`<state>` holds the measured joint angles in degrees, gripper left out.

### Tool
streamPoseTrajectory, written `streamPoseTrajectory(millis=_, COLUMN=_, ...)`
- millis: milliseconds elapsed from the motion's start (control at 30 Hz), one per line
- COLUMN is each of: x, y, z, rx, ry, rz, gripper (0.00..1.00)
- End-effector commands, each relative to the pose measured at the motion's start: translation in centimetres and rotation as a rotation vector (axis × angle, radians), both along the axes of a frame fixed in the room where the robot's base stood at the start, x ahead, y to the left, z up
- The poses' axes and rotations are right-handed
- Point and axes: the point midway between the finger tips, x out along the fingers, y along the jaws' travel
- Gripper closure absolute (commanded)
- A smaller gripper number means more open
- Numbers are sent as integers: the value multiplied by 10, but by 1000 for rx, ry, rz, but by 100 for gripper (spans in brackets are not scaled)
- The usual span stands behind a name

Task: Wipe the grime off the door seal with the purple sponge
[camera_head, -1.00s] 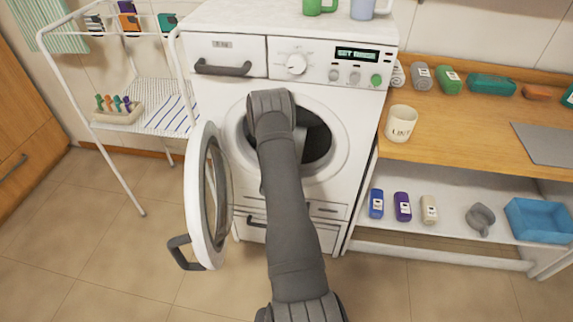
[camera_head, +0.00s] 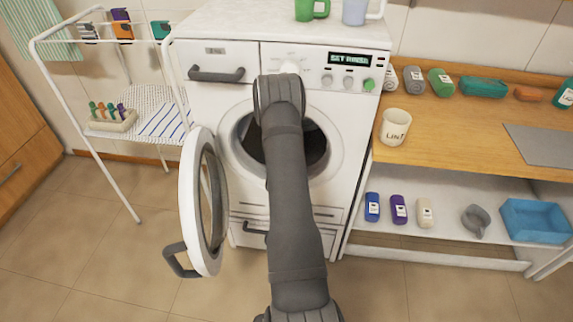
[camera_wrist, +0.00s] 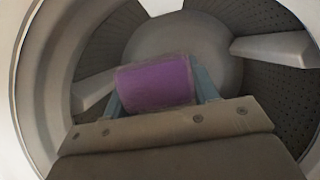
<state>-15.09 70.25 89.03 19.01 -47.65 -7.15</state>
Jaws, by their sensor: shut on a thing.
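The washer (camera_head: 222,110) stands with its round door (camera_head: 190,205) swung open to the left. The door seal, the ring around the drum opening, shows as a grey rim (camera_head: 238,150) in the head view, partly hidden behind my arm. In the wrist view a pale rim (camera_wrist: 22,75) curves along the left edge; I cannot make out grime on it. My gripper (camera_wrist: 158,95) is shut on the purple sponge (camera_wrist: 155,83), held between its two fingers in front of the drum opening. In the head view my arm hides the gripper and sponge.
Inside the drum (camera_wrist: 100,55) are pale paddles and a round back. A white wire rack (camera_head: 95,165) stands at left. The open door limits room on the left.

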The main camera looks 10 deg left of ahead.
Motion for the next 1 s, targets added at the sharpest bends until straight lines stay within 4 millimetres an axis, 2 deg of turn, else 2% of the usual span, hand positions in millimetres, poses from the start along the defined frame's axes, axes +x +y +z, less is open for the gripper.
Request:
streamPoseTrajectory(millis=100, x=0, y=0, z=12, rx=0, ry=-2, rz=0, gripper=67)
streamPoseTrajectory(millis=300, x=0, y=0, z=20, rx=-1, ry=0, rz=0, gripper=67)
streamPoseTrajectory(millis=1000, x=-1, y=-1, z=20, rx=-1, ry=0, rz=0, gripper=67)
